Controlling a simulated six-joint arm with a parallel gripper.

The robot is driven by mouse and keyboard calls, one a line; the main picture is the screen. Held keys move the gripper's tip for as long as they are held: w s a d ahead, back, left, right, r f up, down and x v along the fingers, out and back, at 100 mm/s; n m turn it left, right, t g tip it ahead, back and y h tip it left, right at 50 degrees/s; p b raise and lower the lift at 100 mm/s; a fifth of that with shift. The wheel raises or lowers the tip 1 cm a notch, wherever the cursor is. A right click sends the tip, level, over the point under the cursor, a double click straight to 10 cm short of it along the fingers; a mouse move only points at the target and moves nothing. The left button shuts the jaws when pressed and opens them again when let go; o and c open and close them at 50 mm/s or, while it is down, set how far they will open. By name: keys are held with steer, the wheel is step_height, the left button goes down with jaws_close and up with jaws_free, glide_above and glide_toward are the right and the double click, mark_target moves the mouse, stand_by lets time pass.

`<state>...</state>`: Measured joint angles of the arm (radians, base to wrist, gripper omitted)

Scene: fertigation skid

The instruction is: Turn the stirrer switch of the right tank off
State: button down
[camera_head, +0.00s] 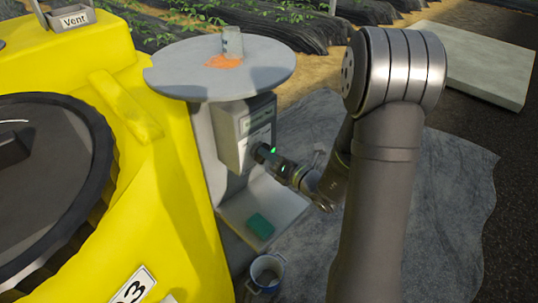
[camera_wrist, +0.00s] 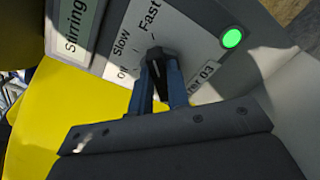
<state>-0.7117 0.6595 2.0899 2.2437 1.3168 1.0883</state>
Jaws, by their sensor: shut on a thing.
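The stirrer switch (camera_wrist: 155,54) is a dark rotary knob on a light panel (camera_wrist: 190,30) marked Off, Slow and Fast, with "Stirring" beside it. My gripper (camera_wrist: 157,70) has its two blue fingers on either side of the knob and is shut on it. The fingers partly cover the knob, and I cannot tell which mark it points to. A green lamp (camera_wrist: 232,37) is lit on the panel. In the head view, my gripper (camera_head: 262,152) meets the front of the grey control box (camera_head: 229,138), and the knob is hidden there.
The yellow tank (camera_head: 185,225), labelled 03, stands close left of the box. A round grey table (camera_head: 175,78) with a cup (camera_head: 232,42) and orange powder sits just above. A green block (camera_head: 260,226) and a bucket (camera_head: 266,275) are below. The grey sheet to the right is clear.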

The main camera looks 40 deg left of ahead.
steer(key=shift+n, duration=0.4)
steer(key=shift+s+n, duration=0.2)
steer(key=shift+n, duration=4.05)
steer(key=shift+s+n, duration=0.2)
steer(key=shift+n, duration=4.05)
steer(key=c, duration=1.4)
jaws_free()
steer(key=shift+o, duration=0.2)
